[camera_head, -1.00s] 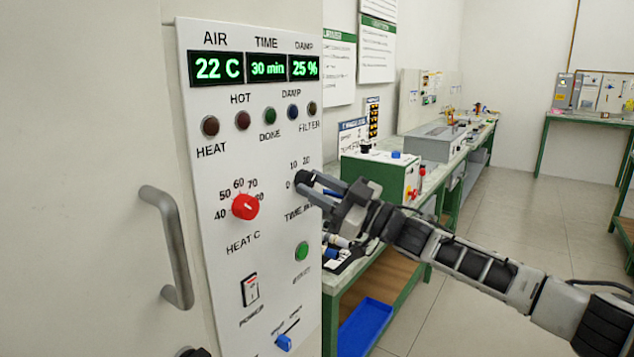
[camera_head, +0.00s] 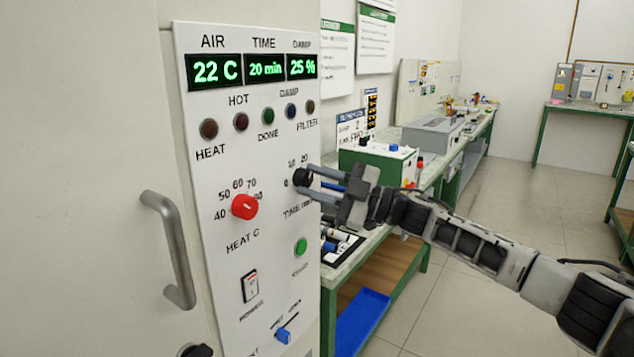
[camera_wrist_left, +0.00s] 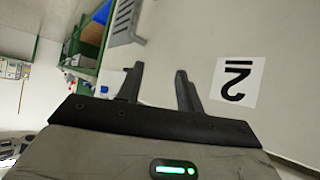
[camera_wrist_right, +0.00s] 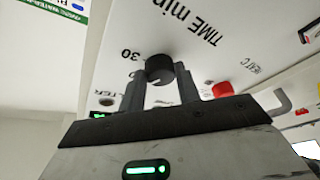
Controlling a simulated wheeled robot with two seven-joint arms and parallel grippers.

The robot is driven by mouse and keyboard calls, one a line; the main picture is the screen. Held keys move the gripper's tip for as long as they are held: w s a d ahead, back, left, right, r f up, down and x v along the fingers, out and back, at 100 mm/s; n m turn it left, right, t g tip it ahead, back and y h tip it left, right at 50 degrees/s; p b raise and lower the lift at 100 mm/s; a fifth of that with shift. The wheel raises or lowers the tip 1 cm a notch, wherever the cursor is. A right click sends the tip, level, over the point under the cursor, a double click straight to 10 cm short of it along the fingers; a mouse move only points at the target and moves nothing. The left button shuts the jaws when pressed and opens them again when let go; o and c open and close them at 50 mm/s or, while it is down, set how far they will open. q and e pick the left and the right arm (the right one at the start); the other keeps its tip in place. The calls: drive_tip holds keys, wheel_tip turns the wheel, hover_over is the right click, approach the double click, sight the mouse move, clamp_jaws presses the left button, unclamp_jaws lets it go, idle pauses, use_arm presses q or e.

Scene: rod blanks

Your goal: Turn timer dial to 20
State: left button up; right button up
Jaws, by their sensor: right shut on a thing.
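The black timer dial (camera_head: 301,177) sits on the white control panel (camera_head: 207,178), under the lamps and right of the red heat knob (camera_head: 244,206). The time display (camera_head: 265,68) reads 20 min. My right gripper (camera_head: 309,180) reaches in from the right and is shut on the dial. In the right wrist view the dial (camera_wrist_right: 160,67) sits between the two fingertips, with "TIME min" and "30" printed beside it. My left gripper (camera_wrist_left: 159,70) shows only in the left wrist view, open and empty, away from the panel.
The panel also has a green button (camera_head: 300,247), a power switch (camera_head: 250,286) and a blue slider (camera_head: 283,336). A curved door handle (camera_head: 172,250) sticks out at left. A green bench (camera_head: 425,160) with equipment stands behind my right arm; open floor is at right.

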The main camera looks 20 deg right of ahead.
drive_tip(key=o, duration=1)
drive_tip(key=shift+c, duration=0.2)
use_arm(q)
drive_tip(key=shift+d+r, duration=0.1)
drive_tip(key=shift+r, duration=0.05)
drive_tip(key=shift+w, duration=0.1)
drive_tip(key=b, duration=0.1)
drive_tip(key=f+b, duration=0.1)
drive_tip(key=b, duration=0.1)
drive_tip(key=shift+w+d+n, duration=0.15)
drive_tip(key=shift+d+n, duration=0.1)
drive_tip(key=shift+n, duration=0.05)
use_arm(e)
drive_tip(key=v, duration=1.6)
